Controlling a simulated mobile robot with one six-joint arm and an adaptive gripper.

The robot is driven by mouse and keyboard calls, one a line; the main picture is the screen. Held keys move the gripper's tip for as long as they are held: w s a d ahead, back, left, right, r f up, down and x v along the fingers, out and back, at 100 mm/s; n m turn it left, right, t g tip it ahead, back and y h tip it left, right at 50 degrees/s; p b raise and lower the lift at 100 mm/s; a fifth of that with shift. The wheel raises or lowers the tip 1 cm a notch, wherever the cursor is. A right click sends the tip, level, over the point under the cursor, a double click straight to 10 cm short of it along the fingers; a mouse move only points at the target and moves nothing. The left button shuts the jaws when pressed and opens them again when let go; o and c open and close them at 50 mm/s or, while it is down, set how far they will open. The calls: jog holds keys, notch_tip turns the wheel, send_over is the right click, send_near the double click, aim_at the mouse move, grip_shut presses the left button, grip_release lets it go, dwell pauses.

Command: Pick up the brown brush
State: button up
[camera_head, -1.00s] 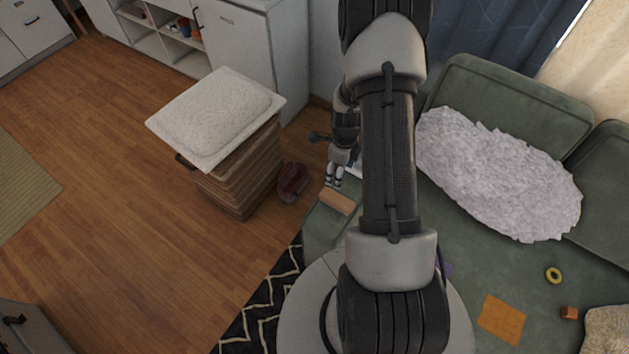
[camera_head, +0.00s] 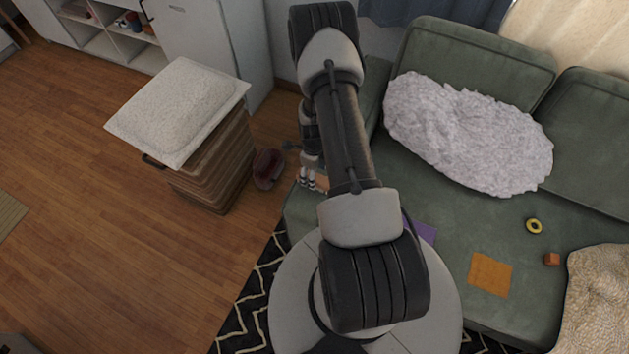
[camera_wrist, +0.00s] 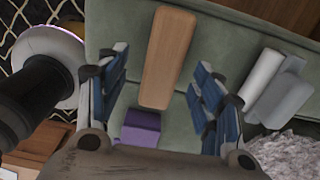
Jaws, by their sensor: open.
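The brown brush (camera_wrist: 168,58) shows in the wrist view as a long, light-brown wooden block on the green sofa seat (camera_wrist: 215,40). It lies lengthwise between my gripper's fingers (camera_wrist: 160,80), which are spread apart on either side. In the head view my gripper (camera_head: 312,181) is over the sofa's left end. A small part of the brush (camera_head: 323,183) shows there beside the fingers; most of it is hidden by my arm. I cannot tell whether any finger touches it.
In the wrist view a purple object (camera_wrist: 141,128) is near the brush's lower end, and white rolled items (camera_wrist: 263,72) are to the right. A white fluffy blanket (camera_head: 465,135) covers part of the sofa. A cushion-topped basket (camera_head: 212,165) stands left on the floor.

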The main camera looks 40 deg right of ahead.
jog(key=f+b, duration=0.1)
jog(key=f, duration=0.4)
jog(key=shift+d+b, duration=0.2)
jog(key=shift+b, duration=0.1)
jog(key=shift+c, duration=0.6)
jog(key=c, duration=1.1)
